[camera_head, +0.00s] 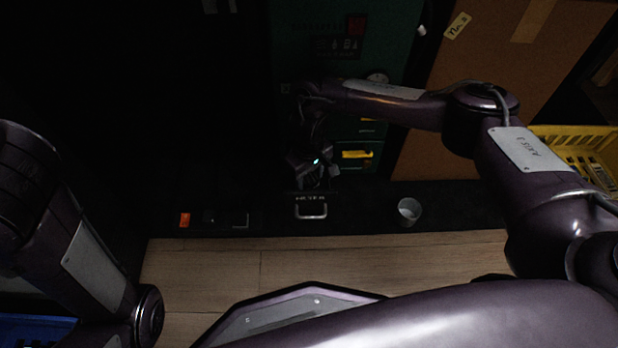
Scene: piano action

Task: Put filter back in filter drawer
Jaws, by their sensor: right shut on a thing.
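My right gripper (316,174) hangs above a dark unit near the middle of the view. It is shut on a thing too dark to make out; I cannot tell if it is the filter. Just below the gripper in the picture is a dark drawer front with a light metal handle (311,210) and a small white label above it. The gripper is apart from this handle. How far the drawer stands open is lost in shadow. My left arm comes in at the left edge, but its gripper is out of view.
A grey cup (409,211) stands right of the handle. An orange-red piece (184,219) lies to its left. Behind are a dark green cabinet (395,50) and a brown board (490,60). A yellow crate (580,145) is at right. The wooden floor (205,262) is in front.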

